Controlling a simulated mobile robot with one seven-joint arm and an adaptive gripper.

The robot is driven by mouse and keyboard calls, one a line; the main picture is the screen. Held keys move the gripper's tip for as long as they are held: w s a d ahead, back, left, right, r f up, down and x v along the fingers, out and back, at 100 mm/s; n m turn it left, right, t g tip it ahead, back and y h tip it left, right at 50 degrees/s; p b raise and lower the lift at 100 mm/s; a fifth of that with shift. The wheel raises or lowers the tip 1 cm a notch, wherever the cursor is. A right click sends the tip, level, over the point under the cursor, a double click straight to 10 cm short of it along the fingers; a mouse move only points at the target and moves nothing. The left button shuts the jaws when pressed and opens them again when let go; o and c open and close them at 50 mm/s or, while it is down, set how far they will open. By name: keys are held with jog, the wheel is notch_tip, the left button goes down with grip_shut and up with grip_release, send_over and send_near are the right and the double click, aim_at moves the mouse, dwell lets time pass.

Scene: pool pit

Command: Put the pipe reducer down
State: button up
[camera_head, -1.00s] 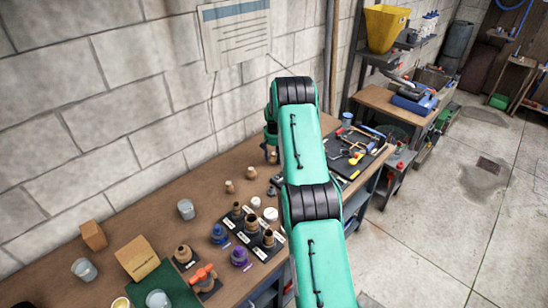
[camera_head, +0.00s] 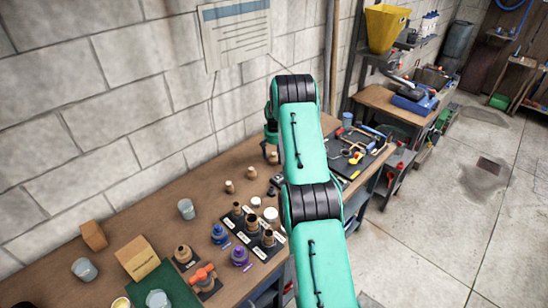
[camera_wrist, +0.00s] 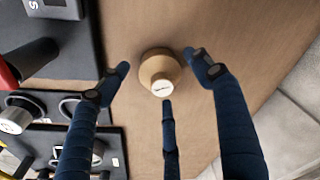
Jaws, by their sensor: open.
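The pipe reducer (camera_wrist: 159,74) is a small tan round fitting with a pale disc-like end. In the wrist view it sits on the brown wooden bench top (camera_wrist: 235,25). My gripper (camera_wrist: 160,88) is open, with its dark fingers spread around the reducer. Gaps show between the left and right fingertips and the reducer; the lower fingertip is close to its pale end, and I cannot tell if it touches. In the head view the reducer (camera_head: 273,157) shows as a small tan spot below my gripper (camera_head: 269,143), partly hidden by the arm.
Two similar tan fittings (camera_head: 240,180) stand to the left on the bench. A black labelled board (camera_head: 262,247) holds several fittings in front. A dark tool mat (camera_head: 355,152) lies to the right. In the wrist view, dark trays (camera_wrist: 55,45) lie left; the bench edge is right.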

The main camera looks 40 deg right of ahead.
aim_at(274, 158)
notch_tip(274, 158, up, 11)
jog(key=shift+s+a, duration=0.4)
jog(key=shift+s, duration=0.05)
dwell(0.6)
